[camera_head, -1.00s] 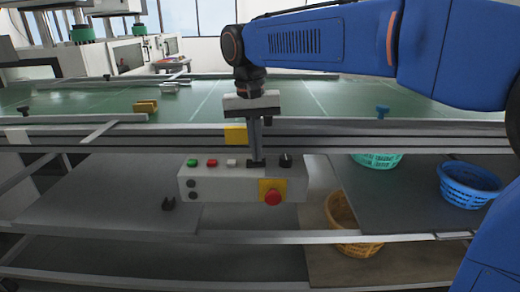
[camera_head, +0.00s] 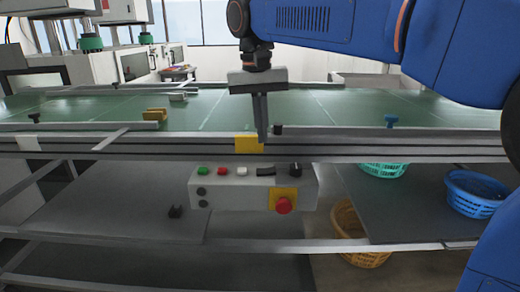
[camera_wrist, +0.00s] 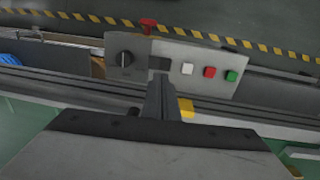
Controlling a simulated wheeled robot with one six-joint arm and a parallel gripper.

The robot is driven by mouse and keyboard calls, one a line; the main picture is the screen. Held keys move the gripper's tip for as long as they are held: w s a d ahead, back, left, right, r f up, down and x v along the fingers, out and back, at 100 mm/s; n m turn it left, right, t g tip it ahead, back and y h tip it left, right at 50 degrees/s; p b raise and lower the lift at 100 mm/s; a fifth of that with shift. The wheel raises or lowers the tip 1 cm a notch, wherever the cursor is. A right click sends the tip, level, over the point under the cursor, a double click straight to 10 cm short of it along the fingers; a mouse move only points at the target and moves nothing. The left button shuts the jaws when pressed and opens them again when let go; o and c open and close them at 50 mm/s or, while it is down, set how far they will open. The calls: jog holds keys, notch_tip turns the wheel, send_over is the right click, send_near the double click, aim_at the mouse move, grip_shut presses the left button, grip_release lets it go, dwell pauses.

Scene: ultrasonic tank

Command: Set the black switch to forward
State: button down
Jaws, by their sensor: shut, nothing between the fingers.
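The grey control box (camera_head: 235,190) hangs under the front rail of the table. Its top carries a black rotary switch (camera_head: 295,168) at the right end and a flat black rectangular piece (camera_head: 266,171) beside it. In the wrist view the rotary switch (camera_wrist: 124,59) is at the left end and the black rectangle (camera_wrist: 159,63) is just beyond my fingertips. I cannot tell which setting the switch points to. My gripper (camera_head: 263,139) is shut and empty, pointing down at the rail, above the box and apart from it. The fingertips also show in the wrist view (camera_wrist: 161,80).
Green (camera_head: 203,171), red (camera_head: 223,171) and white (camera_head: 242,171) buttons line the box top. A red emergency knob (camera_head: 284,206) sticks out in front. Baskets, one blue (camera_head: 475,194), stand lower right.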

notch_tip(320, 180, up, 6)
send_over(271, 169)
jog(key=a, duration=0.3)
jog(key=shift+r, duration=0.15)
jog(key=shift+s+d+r+h, duration=0.1)
jog(key=shift+d+h, duration=0.15)
jog(key=shift+h, duration=0.05)
dwell(0.3)
jog(key=f, duration=0.4)
jog(key=d+f, duration=0.1)
jog(key=f, duration=0.4)
jog(key=d+f, duration=0.1)
jog(key=f, duration=0.3)
jog(key=shift+f, duration=0.4)
